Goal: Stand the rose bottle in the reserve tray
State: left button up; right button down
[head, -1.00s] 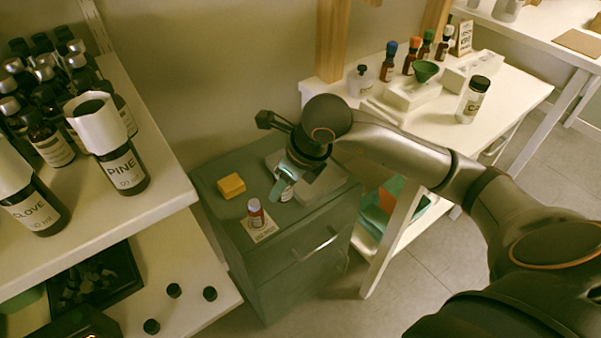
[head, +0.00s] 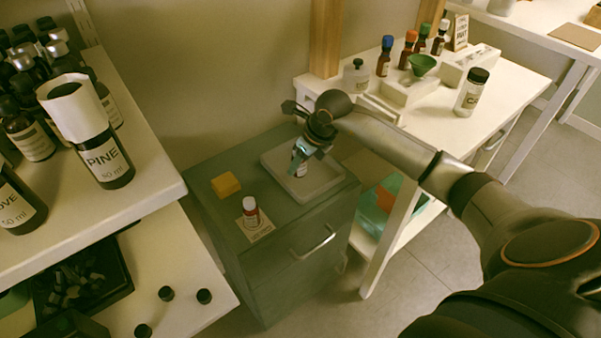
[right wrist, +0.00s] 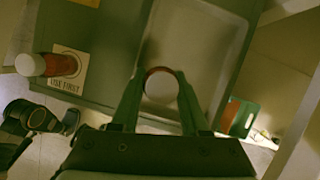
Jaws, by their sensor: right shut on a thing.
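My right gripper (head: 303,156) is shut on a small bottle (head: 300,169) with a pale label. I cannot read its name. In the right wrist view the bottle's white cap (right wrist: 160,87) sits between the two fingers (right wrist: 158,100), with a reddish-brown rim around it. The bottle is upright or nearly so, over the inside of the pale grey tray (head: 325,187). The tray also shows in the right wrist view (right wrist: 207,35). I cannot tell whether the bottle's base touches the tray floor. My left gripper is not in view.
The tray lies on a grey-green drawer cabinet (head: 290,225). A white-capped reddish bottle (head: 250,211) stands on a "use first" card (head: 258,232), left of the tray. A shelf with a pine bottle (head: 105,160) is at left, a white table (head: 440,115) at right.

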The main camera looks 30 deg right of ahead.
aim_at(300, 172)
jog(key=shift+w+d+f, duration=0.15)
jog(key=shift+f, duration=0.1)
jog(key=shift+f+b, duration=0.35)
jog(key=shift+f, duration=1.25)
jog(key=shift+f, duration=0.15)
jog(key=c, duration=0.7)
grip_release()
